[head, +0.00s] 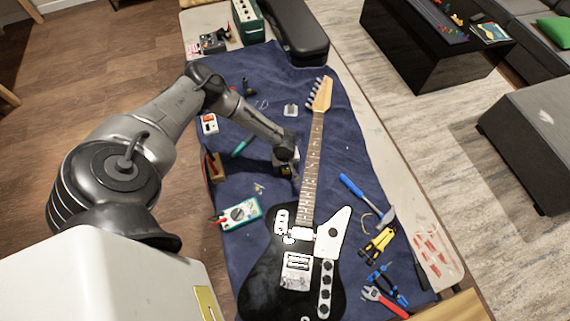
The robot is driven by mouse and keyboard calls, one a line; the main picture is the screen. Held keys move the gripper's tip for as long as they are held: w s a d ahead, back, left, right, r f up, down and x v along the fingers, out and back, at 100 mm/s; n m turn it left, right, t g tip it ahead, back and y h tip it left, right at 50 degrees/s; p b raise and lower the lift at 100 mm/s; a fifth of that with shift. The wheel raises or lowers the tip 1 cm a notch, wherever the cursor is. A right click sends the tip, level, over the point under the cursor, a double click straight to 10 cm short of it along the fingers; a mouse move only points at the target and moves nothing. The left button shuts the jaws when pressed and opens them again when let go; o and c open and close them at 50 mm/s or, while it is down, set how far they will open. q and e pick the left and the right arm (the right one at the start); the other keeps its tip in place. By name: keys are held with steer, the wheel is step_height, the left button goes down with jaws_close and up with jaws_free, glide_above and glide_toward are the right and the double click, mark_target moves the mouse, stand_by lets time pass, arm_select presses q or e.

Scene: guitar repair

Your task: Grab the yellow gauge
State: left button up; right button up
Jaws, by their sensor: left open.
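My left arm reaches in from the left over the blue cloth. My left gripper (291,173) points down beside the guitar neck, and its jaws are open. My right gripper is not in view.
A black and white electric guitar (309,190) lies along the blue cloth (345,140). A teal multimeter (240,213) lies left of it. A black case (297,32) stands at the back.

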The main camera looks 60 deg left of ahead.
arm_select(q)
steer(key=c, duration=1)
steer(key=shift+c, duration=0.3)
steer(key=shift+r, duration=0.1)
